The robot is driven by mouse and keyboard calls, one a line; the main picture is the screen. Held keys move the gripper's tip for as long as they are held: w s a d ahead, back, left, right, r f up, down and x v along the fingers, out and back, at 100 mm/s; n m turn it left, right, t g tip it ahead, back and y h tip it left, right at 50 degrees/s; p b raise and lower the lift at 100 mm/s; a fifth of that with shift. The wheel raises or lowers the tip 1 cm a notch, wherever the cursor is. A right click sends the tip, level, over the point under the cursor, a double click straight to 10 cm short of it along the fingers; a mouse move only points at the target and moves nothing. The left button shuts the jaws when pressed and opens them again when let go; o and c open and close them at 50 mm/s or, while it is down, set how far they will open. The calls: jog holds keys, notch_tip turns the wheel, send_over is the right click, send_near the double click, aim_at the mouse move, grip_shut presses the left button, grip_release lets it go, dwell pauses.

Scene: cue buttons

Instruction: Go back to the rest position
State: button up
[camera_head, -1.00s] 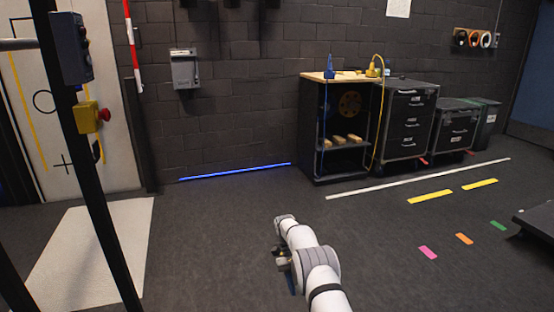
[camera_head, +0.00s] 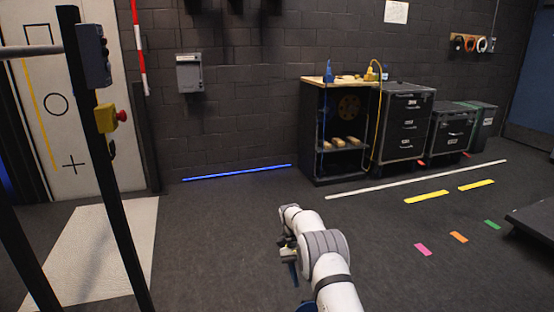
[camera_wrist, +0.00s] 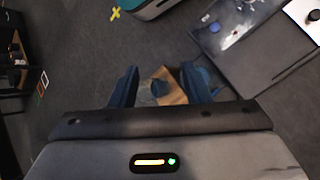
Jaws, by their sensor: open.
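My gripper (camera_wrist: 160,84) shows in the wrist view as two dark blue fingers, spread apart. Nothing is clearly held between them; a tan and blue patch shows in the gap, and I cannot tell how far below it lies. In the head view my white arm reaches up from the bottom centre, bent at the elbow. The gripper (camera_head: 292,268) is partly hidden beside the arm, low over the dark floor. A red button on a yellow box (camera_head: 108,117) is fixed to the black post (camera_head: 112,210) at left, well away from the gripper.
A shelf unit (camera_head: 313,130) and black drawer cabinets (camera_head: 403,125) stand along the back wall. A dark low platform (camera_head: 535,222) is at the right edge. Coloured tape marks lie on the floor at right. The floor around the arm's far end looks clear.

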jog(key=s+d+r+n+t+y+p, duration=0.1)
jog(key=s+r+t+p, duration=0.2)
jog(key=r, duration=0.8)
jog(key=s+d+r+n+p, duration=0.1)
jog(key=s+d+r+p, duration=0.3)
jog(key=r, duration=0.7)
jog(key=s+a+r+t+y+p, duration=0.15)
jog(key=s+r, duration=0.35)
jog(key=r, duration=0.6)
jog(key=s+d+r+n+t+p, duration=0.1)
jog(key=s+r+t+p, duration=0.2)
jog(key=s, duration=0.9)
jog(key=s+d+r+n+t+p, duration=0.1)
jog(key=s+d+r+t+p, duration=0.1)
jog(key=s+r+p, duration=0.4)
jog(key=s+r+t, duration=0.1)
jog(key=s, duration=0.4)
jog(key=shift+s+n, duration=0.35)
jog(key=shift+n, duration=0.05)
jog(key=shift+c, duration=0.6)
